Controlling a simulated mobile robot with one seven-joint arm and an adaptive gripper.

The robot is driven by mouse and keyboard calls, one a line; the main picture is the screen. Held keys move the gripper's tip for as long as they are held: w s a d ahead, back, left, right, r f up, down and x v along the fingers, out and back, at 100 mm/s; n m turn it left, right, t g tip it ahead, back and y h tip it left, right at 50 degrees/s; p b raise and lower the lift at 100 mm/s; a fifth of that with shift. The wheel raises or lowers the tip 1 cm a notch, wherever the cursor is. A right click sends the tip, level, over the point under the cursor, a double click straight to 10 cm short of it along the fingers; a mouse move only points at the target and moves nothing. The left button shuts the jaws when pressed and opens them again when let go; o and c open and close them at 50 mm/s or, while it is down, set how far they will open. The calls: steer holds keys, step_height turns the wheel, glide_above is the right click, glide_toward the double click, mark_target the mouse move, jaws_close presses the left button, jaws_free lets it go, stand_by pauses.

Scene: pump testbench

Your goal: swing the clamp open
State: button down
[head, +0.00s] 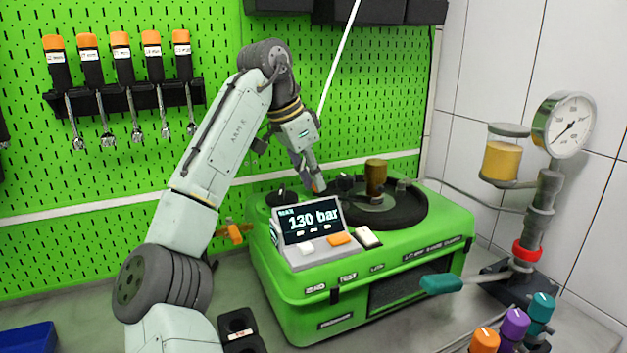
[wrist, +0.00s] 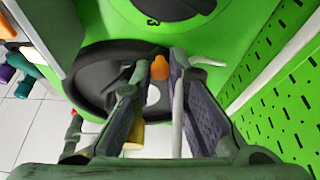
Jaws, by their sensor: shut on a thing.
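The green pump testbench (head: 360,262) stands on the worktop, with a round black platform (head: 405,215) on top. My gripper (head: 316,184) reaches down to the left rear of its top, behind the display. In the wrist view, my gripper (wrist: 160,75) has its two fingers closed around a small orange-tipped piece (wrist: 160,68), which I take as the clamp handle. The rest of the clamp is hard to make out; dark parts (head: 345,184) lie right of the fingertips in the head view. A brown upright cylinder (head: 376,178) stands on the platform.
The display (head: 311,222) reads 130 bar and sits close in front of my gripper. A pressure gauge (head: 566,125) on a stand is at the right. The green pegboard (head: 370,100) is close behind, with orange-handled tools (head: 120,60) on a rack. Coloured knobs (head: 514,323) are front right.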

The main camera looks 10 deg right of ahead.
steer(key=m, duration=0.1)
steer(key=w+d+m+g, duration=0.1)
steer(key=m, duration=0.1)
steer(key=shift+w+d+r+m+g, duration=0.1)
steer(key=shift+w+m+g, duration=0.2)
steer(key=shift+w+d+m+g, duration=0.3)
steer(key=shift+d+m, duration=0.1)
steer(key=shift+m, duration=0.5)
steer(key=shift+w+d+m+g, duration=0.25)
steer(key=shift+d+m+g, duration=0.1)
steer(key=shift+m, duration=0.55)
steer(key=shift+d, duration=0.1)
steer(key=c, duration=1.6)
jaws_free()
steer(key=shift+o, duration=0.2)
